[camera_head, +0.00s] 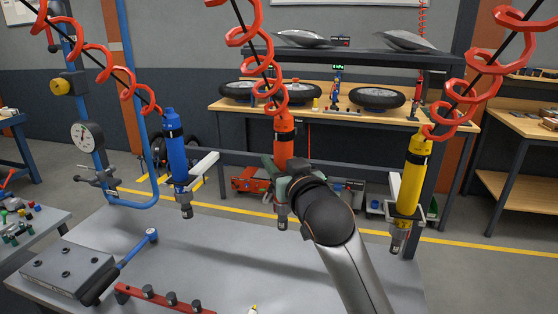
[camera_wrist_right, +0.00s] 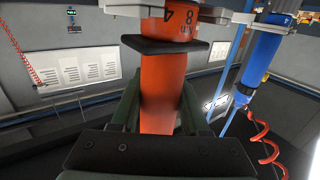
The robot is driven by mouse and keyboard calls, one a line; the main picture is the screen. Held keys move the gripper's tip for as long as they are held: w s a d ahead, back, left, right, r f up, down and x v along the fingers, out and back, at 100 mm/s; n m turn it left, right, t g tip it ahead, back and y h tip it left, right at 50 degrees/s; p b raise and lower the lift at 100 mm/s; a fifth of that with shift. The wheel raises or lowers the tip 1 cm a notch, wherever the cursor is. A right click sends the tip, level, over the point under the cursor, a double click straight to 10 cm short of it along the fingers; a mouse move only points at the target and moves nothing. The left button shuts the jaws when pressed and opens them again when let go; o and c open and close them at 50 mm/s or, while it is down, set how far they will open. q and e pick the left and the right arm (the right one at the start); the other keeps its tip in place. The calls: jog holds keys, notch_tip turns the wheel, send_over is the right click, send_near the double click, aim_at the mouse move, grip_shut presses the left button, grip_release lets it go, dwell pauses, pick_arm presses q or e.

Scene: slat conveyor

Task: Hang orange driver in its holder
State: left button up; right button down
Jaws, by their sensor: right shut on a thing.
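The orange driver (camera_head: 284,138) hangs upright under a red coiled hose in the middle of the head view. My right gripper (camera_head: 284,180) is shut on its lower body, and the metal nose (camera_head: 282,217) shows below. In the right wrist view the orange driver (camera_wrist_right: 163,85) stands between the gripper's dark green fingers (camera_wrist_right: 160,110), with a black collar and printed markings. Pale bracket pieces (camera_wrist_right: 213,16) lie near its marked end in that view. The orange driver's own holder is mostly hidden by my gripper, so I cannot tell whether the driver sits in it. My left gripper is not in view.
The blue driver (camera_head: 176,150) hangs left at a pale bracket (camera_head: 205,164); the yellow driver (camera_head: 411,172) hangs right in another bracket (camera_head: 408,213). Red coiled hoses rise above. A grey table (camera_head: 220,255) below carries a torque wrench (camera_head: 122,265) and a red rail (camera_head: 160,299).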

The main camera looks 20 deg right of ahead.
jog(key=shift+f, duration=0.65)
dwell(1.0)
jog(key=c, duration=0.5)
grip_release()
jog(key=shift+o, duration=0.9)
jog(key=shift+f, duration=0.25)
jog(key=s, duration=1.2)
jog(key=shift+s+r, duration=0.25)
jog(key=shift+r, duration=0.05)
